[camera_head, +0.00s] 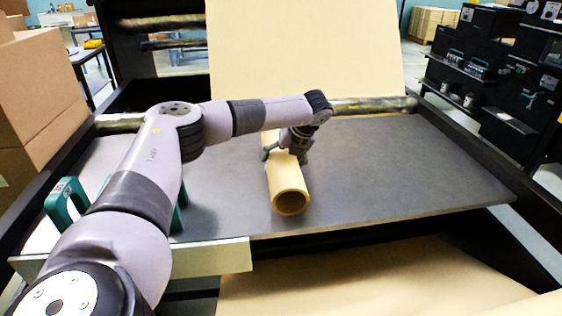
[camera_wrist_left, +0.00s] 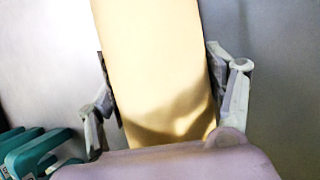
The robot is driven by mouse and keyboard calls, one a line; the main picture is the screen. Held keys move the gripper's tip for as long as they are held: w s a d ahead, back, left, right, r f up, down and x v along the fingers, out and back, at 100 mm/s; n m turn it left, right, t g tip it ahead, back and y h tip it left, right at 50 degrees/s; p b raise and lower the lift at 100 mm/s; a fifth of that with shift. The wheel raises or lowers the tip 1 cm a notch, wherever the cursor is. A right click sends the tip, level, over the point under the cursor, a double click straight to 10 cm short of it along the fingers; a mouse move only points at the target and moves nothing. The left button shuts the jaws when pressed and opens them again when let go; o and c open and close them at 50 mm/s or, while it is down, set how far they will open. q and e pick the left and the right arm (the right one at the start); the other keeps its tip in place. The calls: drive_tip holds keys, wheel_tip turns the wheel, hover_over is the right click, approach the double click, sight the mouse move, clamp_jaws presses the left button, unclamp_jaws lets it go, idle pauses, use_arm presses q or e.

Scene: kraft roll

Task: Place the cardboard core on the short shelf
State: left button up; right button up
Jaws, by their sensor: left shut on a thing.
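The cardboard core (camera_head: 284,187) is a tan hollow tube on or just above the grey metal surface (camera_head: 420,165) in the head view, its open end facing me. My left gripper (camera_head: 286,156) reaches over from the left and is shut on the core. In the left wrist view the core (camera_wrist_left: 155,65) runs between the two fingers of the left gripper (camera_wrist_left: 170,105), one finger at each side. Whether the core touches the surface is hard to tell. My right gripper is not in view. I cannot tell which part is the short shelf.
Green-handled items (camera_head: 68,207) stand at the left of the surface, partly behind my arm. A pale strip (camera_head: 215,258) lies along the front left edge. Cardboard boxes (camera_head: 40,90) stand at left. The surface right of the core is clear.

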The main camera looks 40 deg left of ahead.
use_arm(q)
drive_tip(key=shift+w+r, duration=0.1)
drive_tip(key=c, duration=0.8)
